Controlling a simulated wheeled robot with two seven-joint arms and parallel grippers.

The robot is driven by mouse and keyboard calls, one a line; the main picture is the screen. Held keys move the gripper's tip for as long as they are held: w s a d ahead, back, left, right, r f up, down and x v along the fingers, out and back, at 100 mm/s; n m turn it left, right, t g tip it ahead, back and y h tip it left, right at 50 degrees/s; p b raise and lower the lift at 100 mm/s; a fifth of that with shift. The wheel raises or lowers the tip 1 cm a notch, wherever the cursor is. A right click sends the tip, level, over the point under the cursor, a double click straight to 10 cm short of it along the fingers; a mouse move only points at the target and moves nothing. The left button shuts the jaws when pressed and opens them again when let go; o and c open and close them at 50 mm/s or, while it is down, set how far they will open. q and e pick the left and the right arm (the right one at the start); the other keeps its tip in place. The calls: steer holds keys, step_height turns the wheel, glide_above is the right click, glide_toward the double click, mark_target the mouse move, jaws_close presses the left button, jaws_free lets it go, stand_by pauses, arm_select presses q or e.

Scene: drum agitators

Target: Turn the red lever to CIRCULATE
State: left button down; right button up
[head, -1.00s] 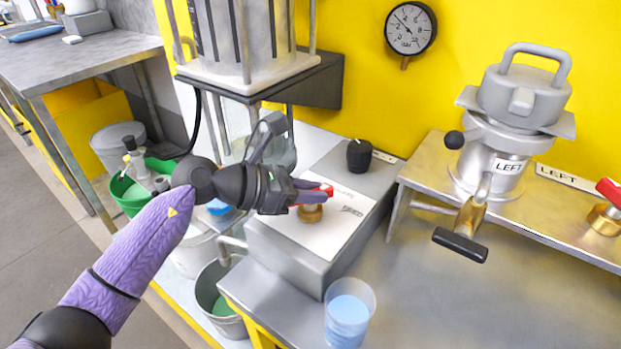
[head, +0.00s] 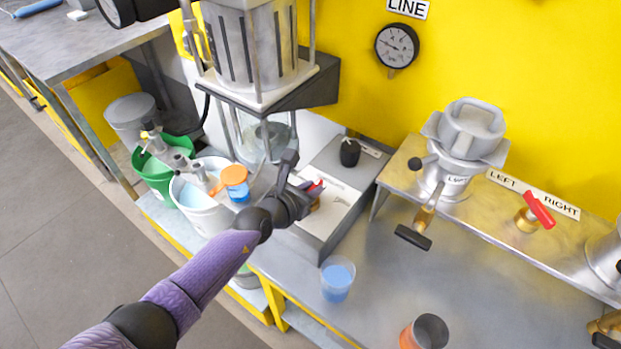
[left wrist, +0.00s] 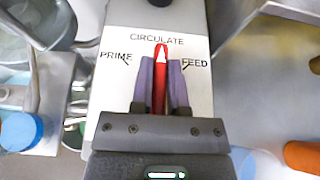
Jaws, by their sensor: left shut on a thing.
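The red lever (left wrist: 159,85) sits on a white label plate (left wrist: 115,85) in the left wrist view. The plate reads PRIME at left, CIRCULATE at top and FEED at right. The lever's tip points up at the word CIRCULATE. My left gripper (left wrist: 161,72) is shut on the lever, with one purple finger along each side. In the head view, my left gripper (head: 311,188) reaches over the grey control box, and only a bit of the lever (head: 317,184) shows. The lever's base is mostly hidden. My right gripper is out of view.
A black knob (head: 350,152) stands on the box behind the lever. A clear cup of blue liquid (head: 337,279) and an orange-grey cup (head: 425,333) stand on the bench. Another red lever (head: 538,209) sits between LEFT and RIGHT labels. Buckets (head: 197,208) stand at left.

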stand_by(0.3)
arm_select(q)
steer(key=c, duration=0.6)
jaws_free()
steer(key=shift+s+a+r+p, duration=0.2)
steer(key=shift+s+r+p, duration=0.05)
steer(key=shift+p, duration=0.2)
steer(key=p+v, duration=0.5)
steer(key=v, duration=0.4)
steer(key=shift+s+f, duration=0.1)
steer(key=shift+s, duration=0.1)
